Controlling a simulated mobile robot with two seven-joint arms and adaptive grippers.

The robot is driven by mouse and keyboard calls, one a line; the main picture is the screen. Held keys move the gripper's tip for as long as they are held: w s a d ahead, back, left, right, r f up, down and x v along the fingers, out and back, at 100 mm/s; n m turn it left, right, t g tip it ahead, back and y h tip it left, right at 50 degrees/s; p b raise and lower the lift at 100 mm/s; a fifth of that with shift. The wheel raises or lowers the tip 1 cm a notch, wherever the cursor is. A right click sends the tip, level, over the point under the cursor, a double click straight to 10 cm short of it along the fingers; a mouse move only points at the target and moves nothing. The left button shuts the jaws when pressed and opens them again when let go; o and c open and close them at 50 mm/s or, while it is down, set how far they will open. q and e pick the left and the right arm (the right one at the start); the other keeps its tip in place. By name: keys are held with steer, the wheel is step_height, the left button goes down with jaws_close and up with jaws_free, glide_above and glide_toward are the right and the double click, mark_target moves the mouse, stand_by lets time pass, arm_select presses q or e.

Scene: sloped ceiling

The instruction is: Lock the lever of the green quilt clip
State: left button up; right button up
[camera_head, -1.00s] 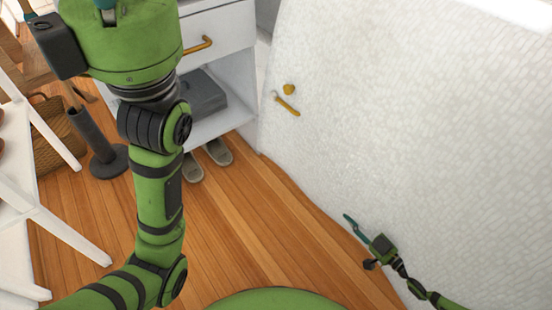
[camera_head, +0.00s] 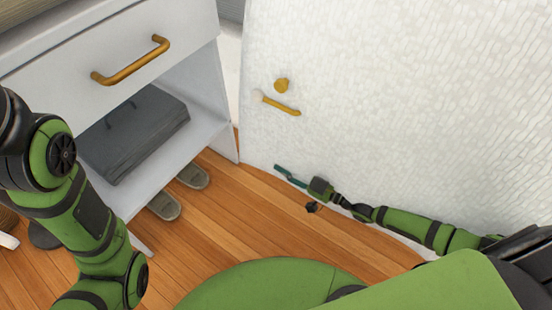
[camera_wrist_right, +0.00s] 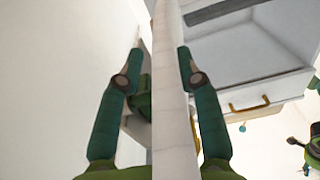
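No green quilt clip is clearly visible. A gold lever (camera_head: 282,105) with a pale end and a small gold knob (camera_head: 282,85) just above it sit on a large white textured surface (camera_head: 400,100). I cannot tell whether that surface is a quilt or a panel. My right gripper (camera_head: 289,176) is low beside this surface, below the lever and apart from it. In the right wrist view its teal fingers (camera_wrist_right: 160,62) are open, one on each side of a long white edge (camera_wrist_right: 172,95); contact is unclear.
A white cabinet (camera_head: 209,95) with a gold drawer handle (camera_head: 132,60) stands at the left. Its open shelf holds a grey folded item (camera_head: 135,135). Grey slippers (camera_head: 165,206) lie on the wooden floor (camera_head: 240,225).

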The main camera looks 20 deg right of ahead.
mark_target(268, 152)
steer(key=shift+b+x, duration=0.5)
steer(key=shift+x, duration=0.7)
steer(key=shift+w+a, duration=0.3)
steer(key=shift+w, duration=0.05)
jaws_close()
steer(key=shift+r+t+y+b, duration=0.15)
steer(key=shift+t+y+b, duration=0.15)
steer(key=shift+t, duration=0.1)
jaws_free()
